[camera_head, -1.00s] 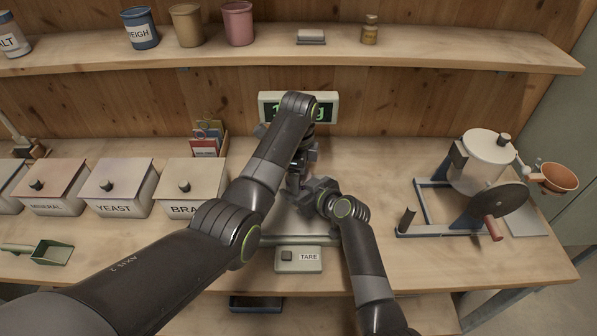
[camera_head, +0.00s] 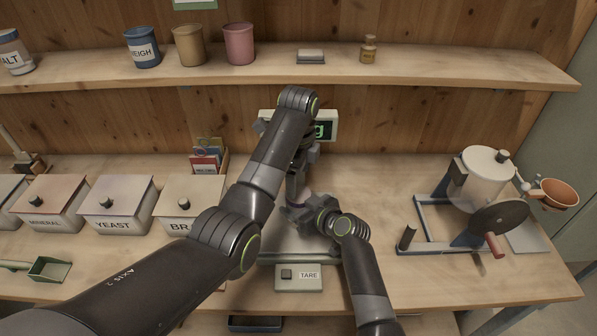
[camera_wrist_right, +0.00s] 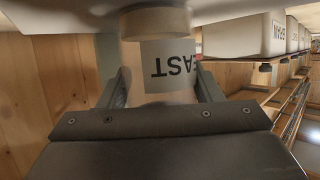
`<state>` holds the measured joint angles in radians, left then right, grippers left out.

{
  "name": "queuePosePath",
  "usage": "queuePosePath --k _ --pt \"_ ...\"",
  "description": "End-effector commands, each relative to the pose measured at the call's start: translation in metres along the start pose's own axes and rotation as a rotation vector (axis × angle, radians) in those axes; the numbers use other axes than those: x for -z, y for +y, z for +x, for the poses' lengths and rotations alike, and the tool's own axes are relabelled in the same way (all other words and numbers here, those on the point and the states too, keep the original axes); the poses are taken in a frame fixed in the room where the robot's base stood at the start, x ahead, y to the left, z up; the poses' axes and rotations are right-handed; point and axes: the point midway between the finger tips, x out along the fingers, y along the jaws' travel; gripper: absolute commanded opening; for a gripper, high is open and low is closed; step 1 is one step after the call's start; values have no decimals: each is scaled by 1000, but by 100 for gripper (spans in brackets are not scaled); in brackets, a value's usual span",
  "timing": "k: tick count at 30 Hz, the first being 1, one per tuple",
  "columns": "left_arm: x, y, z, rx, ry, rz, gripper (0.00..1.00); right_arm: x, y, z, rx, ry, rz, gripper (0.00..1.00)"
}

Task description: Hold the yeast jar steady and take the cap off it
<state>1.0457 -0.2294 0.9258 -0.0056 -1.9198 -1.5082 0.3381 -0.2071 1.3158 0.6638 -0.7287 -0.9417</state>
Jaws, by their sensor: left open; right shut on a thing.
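The yeast jar (camera_wrist_right: 170,72) has a pale body and a white label whose letters appear upside down in the right wrist view. My right gripper (camera_wrist_right: 164,92) is shut on it, one finger on each side. Its end toward the bottom of that view is hidden behind the gripper. In the head view my right gripper (camera_head: 306,208) is above the scale plate. My left gripper (camera_head: 298,176) is open, close above the right one and pointing down. My left arm and the grippers hide most of the jar there. I cannot make out the cap.
The scale (camera_head: 299,277) with its TARE button is below the grippers, its display (camera_head: 324,131) partly covered. Lidded bins, including the YEAST bin (camera_head: 118,208), stand left. A cranked mill (camera_head: 484,180) stands right. Bare bench lies between the scale and mill.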

Motion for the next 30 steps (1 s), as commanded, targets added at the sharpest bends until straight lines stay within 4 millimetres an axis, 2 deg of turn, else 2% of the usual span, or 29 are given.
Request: queuePosePath --k 7,14,17,24,30 --pt "0 0 -18 1 0 296 76 0 0 0 0 -1 0 0" --pt "0 0 -23 -1 1 433 76 0 0 0 0 -1 0 0" --pt "0 0 -14 -3 2 442 76 0 0 0 0 -1 0 0" --pt "0 1 24 -4 3 441 76 0 0 0 0 -1 0 0" --pt "0 0 47 -2 1 440 76 0 0 0 0 -1 0 0"
